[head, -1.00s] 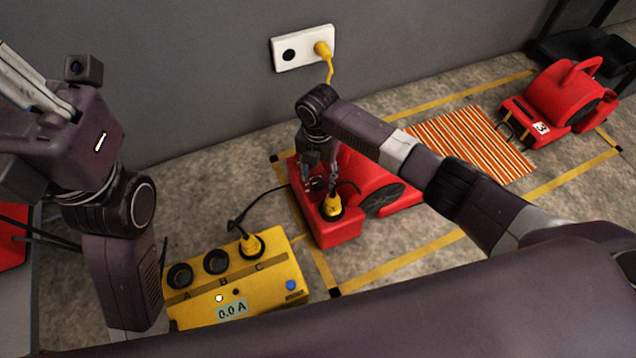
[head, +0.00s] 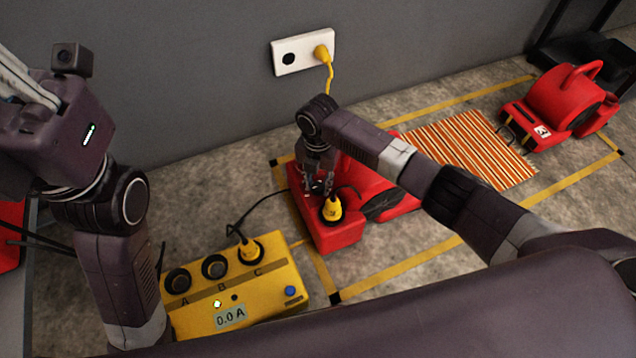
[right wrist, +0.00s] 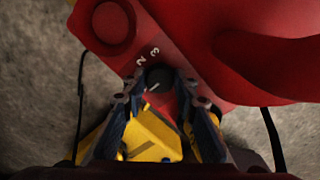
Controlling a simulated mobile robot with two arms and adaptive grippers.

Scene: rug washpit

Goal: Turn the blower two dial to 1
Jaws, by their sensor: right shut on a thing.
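The red blower (head: 350,180) at the near end of the rug has my right gripper (head: 319,186) over its low front part, pointing down. In the right wrist view, the two fingers (right wrist: 160,92) are shut on a small dark dial (right wrist: 159,76) on the red housing. A white mark shows on the dial's top, between the fingers. White figures 2 and 3 are printed on the housing just above the dial; no figure 1 can be made out. A yellow plug (head: 332,210) sits beside the gripper. My left arm is at the left, its gripper out of view.
A yellow power box (head: 270,300) with sockets A, B, C reads 0.0 A; a plug sits in C. Another red blower, marked 3 (head: 562,102), stands beyond the striped rug (head: 465,150). A wall socket (head: 290,57) holds a yellow plug. Black cords lie near.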

